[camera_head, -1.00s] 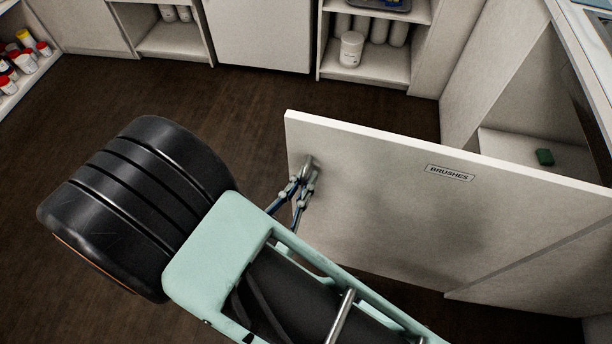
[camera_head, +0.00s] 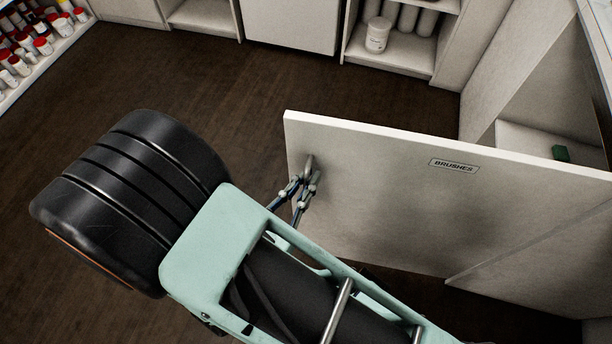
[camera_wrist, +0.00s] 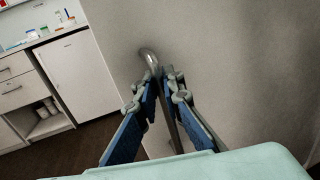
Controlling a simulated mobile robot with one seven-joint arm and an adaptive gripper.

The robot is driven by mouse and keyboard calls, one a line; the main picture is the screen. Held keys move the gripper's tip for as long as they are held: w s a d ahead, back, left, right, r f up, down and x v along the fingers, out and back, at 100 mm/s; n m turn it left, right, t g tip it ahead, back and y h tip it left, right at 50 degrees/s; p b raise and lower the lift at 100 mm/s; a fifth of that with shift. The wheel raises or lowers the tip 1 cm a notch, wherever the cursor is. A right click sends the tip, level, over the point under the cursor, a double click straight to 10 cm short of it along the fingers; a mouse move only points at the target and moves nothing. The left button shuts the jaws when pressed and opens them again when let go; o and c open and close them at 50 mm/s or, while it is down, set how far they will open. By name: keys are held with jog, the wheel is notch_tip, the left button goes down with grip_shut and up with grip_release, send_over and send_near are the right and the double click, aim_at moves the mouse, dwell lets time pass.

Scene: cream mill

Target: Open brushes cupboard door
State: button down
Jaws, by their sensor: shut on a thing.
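The brushes cupboard door (camera_head: 400,210) is a pale panel with a "BRUSHES" label. It stands swung out from the cupboard, and the cupboard's inside (camera_head: 545,135) shows behind it at the right. A curved metal handle (camera_head: 309,165) sits near the door's free edge. My gripper (camera_head: 304,183) is shut on this handle. In the wrist view, my gripper's two blue-padded fingers (camera_wrist: 160,80) close around the handle (camera_wrist: 149,58), against the door face (camera_wrist: 235,60). The handle's lower part is partly hidden between the fingers.
An open shelf with white containers (camera_head: 378,36) stands at the back, and a rack of red-capped bottles (camera_head: 30,45) at the upper left. Dark floor (camera_head: 200,75) is clear between them and the door.

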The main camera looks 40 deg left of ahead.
jog(key=shift+s+d, duration=0.1)
jog(key=shift+s, duration=0.05)
dwell(0.3)
jog(key=c, duration=2.1)
grip_release()
send_near(320, 136)
jog(key=shift+x, duration=2.7)
